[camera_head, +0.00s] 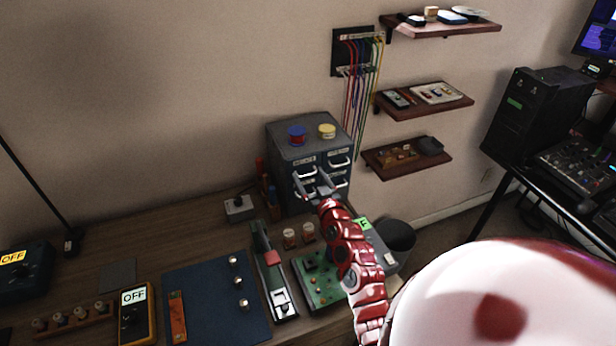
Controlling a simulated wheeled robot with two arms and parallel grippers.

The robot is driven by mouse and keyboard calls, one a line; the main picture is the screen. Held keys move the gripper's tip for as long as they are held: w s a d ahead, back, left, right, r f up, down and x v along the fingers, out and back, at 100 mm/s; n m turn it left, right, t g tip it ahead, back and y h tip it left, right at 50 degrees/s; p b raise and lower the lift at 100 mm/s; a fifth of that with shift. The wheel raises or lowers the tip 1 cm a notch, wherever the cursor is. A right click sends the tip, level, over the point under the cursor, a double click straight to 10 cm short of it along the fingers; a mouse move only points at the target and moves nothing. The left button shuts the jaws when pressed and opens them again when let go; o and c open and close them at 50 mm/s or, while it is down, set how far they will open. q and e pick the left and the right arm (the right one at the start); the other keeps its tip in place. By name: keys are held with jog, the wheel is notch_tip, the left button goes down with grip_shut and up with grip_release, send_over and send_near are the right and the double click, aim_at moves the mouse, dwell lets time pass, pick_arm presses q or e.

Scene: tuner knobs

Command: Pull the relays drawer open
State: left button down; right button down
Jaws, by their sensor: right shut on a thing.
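The grey drawer cabinet (287,150) stands at the back of the wooden bench, against the wall. Its front has several small drawers with pale labels and light bar handles; the labels are too small to read, so I cannot tell which is the relays drawer. My right gripper (314,184) is at the cabinet front, shut on a drawer handle on the left side below the top row. The fingers hide most of that handle and part of the drawer front. I cannot tell whether that drawer is out at all. My left gripper is not in view.
A blue and red spool (297,135) and a yellow spool (327,131) sit on the cabinet. A green circuit board (318,282), a blue mat (215,300) and a grey box with a knob (239,207) lie on the bench. Wall shelves (408,160) are right of the cabinet.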

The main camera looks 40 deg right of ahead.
jog(key=v, duration=1.1)
jog(key=shift+b, duration=0.4)
jog(key=shift+s, duration=0.1)
jog(key=shift+c, duration=1.2)
grip_release()
jog(key=shift+o, duration=0.7)
jog(key=shift+d, duration=0.1)
